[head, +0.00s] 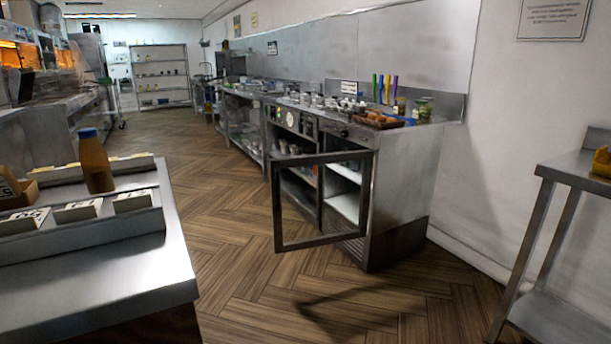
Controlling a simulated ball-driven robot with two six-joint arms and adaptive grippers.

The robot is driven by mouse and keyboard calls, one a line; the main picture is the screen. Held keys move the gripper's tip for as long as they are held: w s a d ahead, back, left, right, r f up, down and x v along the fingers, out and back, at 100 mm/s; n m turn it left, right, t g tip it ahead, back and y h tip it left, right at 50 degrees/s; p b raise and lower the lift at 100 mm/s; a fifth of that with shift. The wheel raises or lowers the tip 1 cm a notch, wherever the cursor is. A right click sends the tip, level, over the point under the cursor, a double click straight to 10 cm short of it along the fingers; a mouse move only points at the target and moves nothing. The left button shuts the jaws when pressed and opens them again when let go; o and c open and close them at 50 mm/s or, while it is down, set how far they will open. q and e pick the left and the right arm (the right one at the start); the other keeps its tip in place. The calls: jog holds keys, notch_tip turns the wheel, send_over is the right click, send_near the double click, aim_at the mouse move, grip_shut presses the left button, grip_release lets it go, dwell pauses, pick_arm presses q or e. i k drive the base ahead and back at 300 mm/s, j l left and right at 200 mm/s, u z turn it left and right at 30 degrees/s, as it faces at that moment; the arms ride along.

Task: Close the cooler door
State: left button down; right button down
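The cooler door (277,205) is a dark metal frame around a see-through pane. It stands open, swung out from the front of the steel cooler (400,190) at the end of the counter. Its hinged side is at the right, by the cooler's near corner. Through the opening, white shelves (345,204) and a few small items show inside. Neither of my grippers is in the head view.
A steel counter (150,262) with a brown bottle (95,162) stands at the near left. A steel table (570,172) stands at the right. The wooden floor (240,290) before the door is clear.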

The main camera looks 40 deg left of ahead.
aim_at(276, 165)
jog(key=i+u, duration=0.3)
jog(key=i, duration=0.45)
jog(key=i+l+u, duration=0.15)
jog(key=i+u, duration=0.15)
jog(key=i, duration=0.4)
